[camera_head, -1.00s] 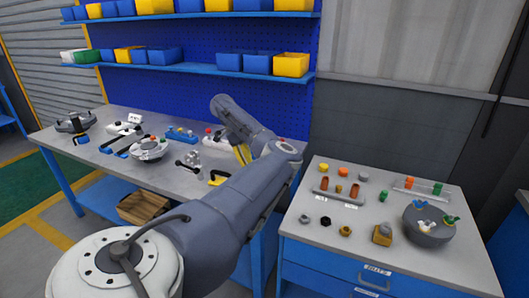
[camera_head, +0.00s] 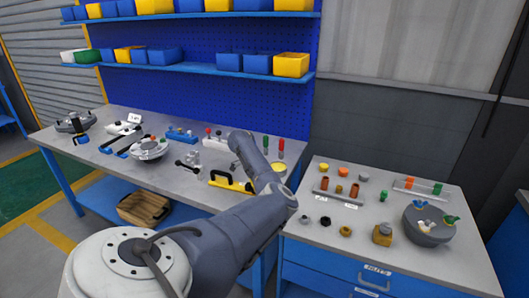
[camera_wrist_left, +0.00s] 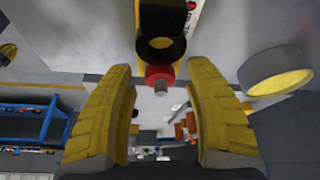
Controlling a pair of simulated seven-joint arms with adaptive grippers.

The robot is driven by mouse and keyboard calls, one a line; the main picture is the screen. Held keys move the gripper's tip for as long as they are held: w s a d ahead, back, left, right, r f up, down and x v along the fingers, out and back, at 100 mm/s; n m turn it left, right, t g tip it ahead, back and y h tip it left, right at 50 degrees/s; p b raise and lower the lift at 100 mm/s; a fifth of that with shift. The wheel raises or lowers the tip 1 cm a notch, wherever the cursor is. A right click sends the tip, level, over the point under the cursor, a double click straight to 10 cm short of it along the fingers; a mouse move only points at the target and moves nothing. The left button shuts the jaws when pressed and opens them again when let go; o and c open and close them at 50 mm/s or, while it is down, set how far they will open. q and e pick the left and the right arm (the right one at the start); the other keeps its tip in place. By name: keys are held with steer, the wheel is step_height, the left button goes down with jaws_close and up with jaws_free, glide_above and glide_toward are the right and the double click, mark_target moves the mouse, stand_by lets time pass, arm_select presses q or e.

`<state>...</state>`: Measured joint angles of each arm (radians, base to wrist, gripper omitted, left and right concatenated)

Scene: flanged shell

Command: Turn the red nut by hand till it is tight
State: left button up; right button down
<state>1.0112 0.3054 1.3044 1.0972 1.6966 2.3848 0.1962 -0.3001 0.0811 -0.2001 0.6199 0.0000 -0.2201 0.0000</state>
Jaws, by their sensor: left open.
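My left gripper (camera_wrist_left: 160,118) is open in the left wrist view, with yellow padded fingers on either side and nothing gripped between them. A red nut-like ring (camera_wrist_left: 160,74) with a short grey stud end sits just ahead of the fingers, on the centre line. It adjoins a black ring-shaped part (camera_wrist_left: 160,47) and appears apart from both fingers. In the head view my left arm reaches over the bench, and I cannot make out its fingers. The flanged shell (camera_head: 149,150) stands on the bench left of the arm. My right gripper is not in view.
A round piece with a yellow face (camera_wrist_left: 278,81) is close to the right finger in the wrist view. A yellow-and-black handled tool (camera_head: 231,183) lies on the bench (camera_head: 185,205) near my arm. The right cabinet top (camera_head: 305,260) holds nuts, trays and a grey bowl (camera_head: 428,226).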

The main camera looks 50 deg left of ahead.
arm_select(q)
steer(key=shift+d+f, duration=0.1)
steer(key=shift+f, duration=0.25)
steer(key=shift+w, duration=0.1)
jaws_close()
stand_by(0.3)
